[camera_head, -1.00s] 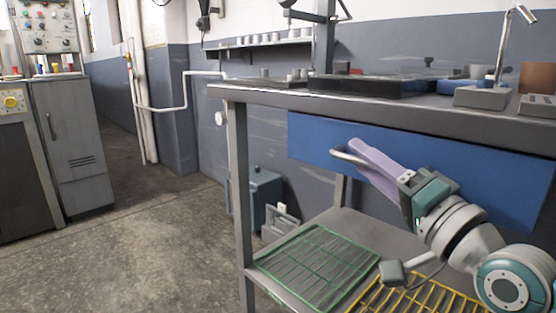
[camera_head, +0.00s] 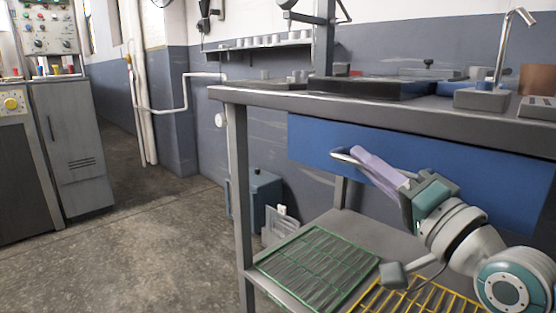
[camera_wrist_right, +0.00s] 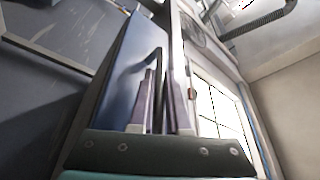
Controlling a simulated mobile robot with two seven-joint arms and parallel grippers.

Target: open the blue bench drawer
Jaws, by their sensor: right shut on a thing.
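The blue drawer (camera_head: 470,180) is a wide flat front under the grey bench top. It looks shut or nearly so; I cannot tell a small gap. Its pale metal bar handle (camera_head: 338,154) sticks out near the left part of the front. My right gripper (camera_head: 362,160) has its long lilac fingers shut on the handle, coming from the lower right. The wrist view shows the fingers (camera_wrist_right: 164,88) close together beside the blue front (camera_wrist_right: 122,65), with the dark handle bar (camera_wrist_right: 153,62) at them. My left gripper is out of view.
The bench top (camera_head: 260,97) carries dark trays, grey blocks and a tap (camera_head: 510,40). Below, a lower shelf holds a green rack (camera_head: 318,262) and a yellow rack (camera_head: 420,298). A bench leg (camera_head: 239,200) stands at left. The floor left of it is clear.

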